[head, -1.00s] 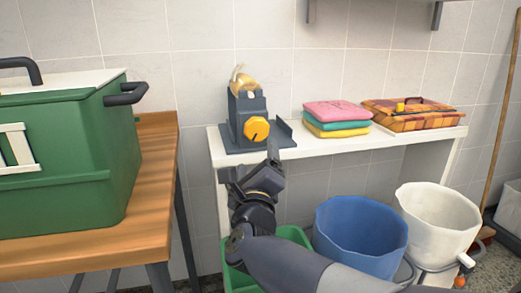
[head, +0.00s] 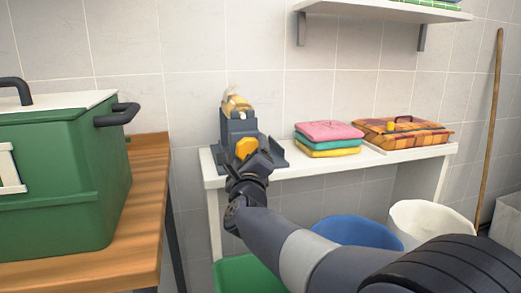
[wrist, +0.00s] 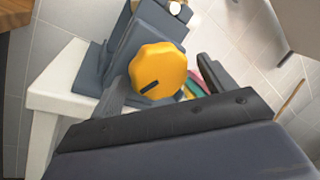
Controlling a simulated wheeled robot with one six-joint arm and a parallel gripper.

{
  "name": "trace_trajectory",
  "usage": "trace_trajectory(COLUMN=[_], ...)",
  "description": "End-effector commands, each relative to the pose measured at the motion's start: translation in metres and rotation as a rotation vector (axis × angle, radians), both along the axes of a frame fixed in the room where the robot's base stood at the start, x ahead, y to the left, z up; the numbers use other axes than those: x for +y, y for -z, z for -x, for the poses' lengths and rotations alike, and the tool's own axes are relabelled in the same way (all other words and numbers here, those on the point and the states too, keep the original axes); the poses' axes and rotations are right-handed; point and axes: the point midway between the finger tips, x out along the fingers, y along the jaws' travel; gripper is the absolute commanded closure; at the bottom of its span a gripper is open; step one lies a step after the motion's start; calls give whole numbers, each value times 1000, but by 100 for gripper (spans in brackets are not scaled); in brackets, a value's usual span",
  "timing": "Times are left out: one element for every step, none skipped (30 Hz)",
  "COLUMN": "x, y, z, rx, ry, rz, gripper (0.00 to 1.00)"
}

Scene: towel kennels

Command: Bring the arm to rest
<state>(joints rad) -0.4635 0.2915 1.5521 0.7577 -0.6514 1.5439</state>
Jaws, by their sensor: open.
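My arm reaches from the lower right of the head view toward a dark grey device with an orange-yellow knob. My gripper (head: 250,168) is open and in front of the device (head: 236,122), partly covering its knob (head: 244,147). In the wrist view the knob (wrist: 158,70) shows beyond my gripper (wrist: 165,88), between the two fingers, with its dark pointer mark toward the lower left. I cannot tell whether a finger touches the knob. Nothing is held.
The device, folded towels (head: 329,138) and an orange plaid bundle (head: 402,131) are on a white shelf (head: 290,169). Below are a blue bucket (head: 355,231), a white bucket (head: 432,222) and a green bin (head: 245,275). A green box (head: 60,180) stands on a wooden table (head: 148,205) at left.

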Motion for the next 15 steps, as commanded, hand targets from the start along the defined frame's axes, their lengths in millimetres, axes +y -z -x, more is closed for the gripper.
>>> trace_trajectory(x=[0, 0, 0, 0, 0, 0, 0, 0, 0, 0, 0, 0, 1, 1, 0], y=[0, 0, 0, 0, 0, 0, 0, 1, 1, 1, 1, 2, 3, 3, 5], z=[0, 0, 0, 0, 0, 1, 1, 2, 4, 6, 9, 13, 17, 21, 27], rx=[0, 0, 0, 0, 0, 0, 1, 1, 3, 4, 4, 4, 5, 5, 6], ry=[0, 0, 0, 0, 0, 0, 0, 0, -1, 0, -1, -1, -1, -3, -2], rz=[0, 0, 0, 0, 0, -1, -2, -5, -10, -16, -18, -17, -17, -17, -17], gripper=[22, 22, 22, 22, 22, 22, 22, 22, 22, 22, 22, 22, 22, 22, 22])
